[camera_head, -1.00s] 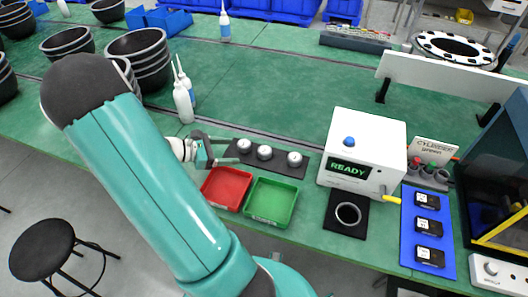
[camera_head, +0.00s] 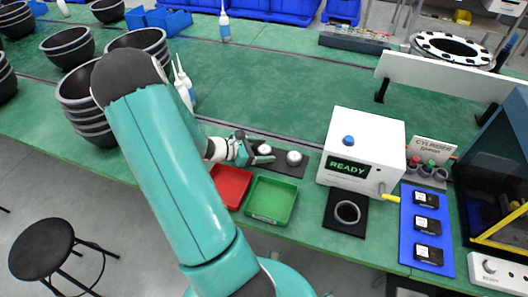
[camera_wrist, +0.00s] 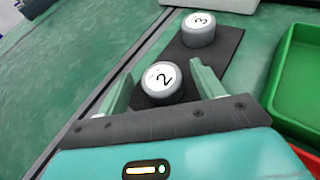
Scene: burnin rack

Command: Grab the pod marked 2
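The pod marked 2 (camera_wrist: 163,80) is a short grey cylinder with a white top, standing on a dark strip (camera_wrist: 222,55). In the wrist view it sits between the two green fingers of my gripper (camera_wrist: 162,84), which is open, with a gap on each side. The pod marked 3 (camera_wrist: 199,29) stands farther along the strip; in the head view it is the right pod (camera_head: 294,158). In the head view my gripper (camera_head: 263,154) is at the strip and partly covers the middle pod (camera_head: 264,148). The leftmost pod is hidden behind it.
A red tray (camera_head: 231,187) and a green tray (camera_head: 270,201) lie in front of the strip. A white box reading READY (camera_head: 365,140) stands to the right. White bottles (camera_head: 186,88) and stacked dark bowls (camera_head: 85,105) stand to the left.

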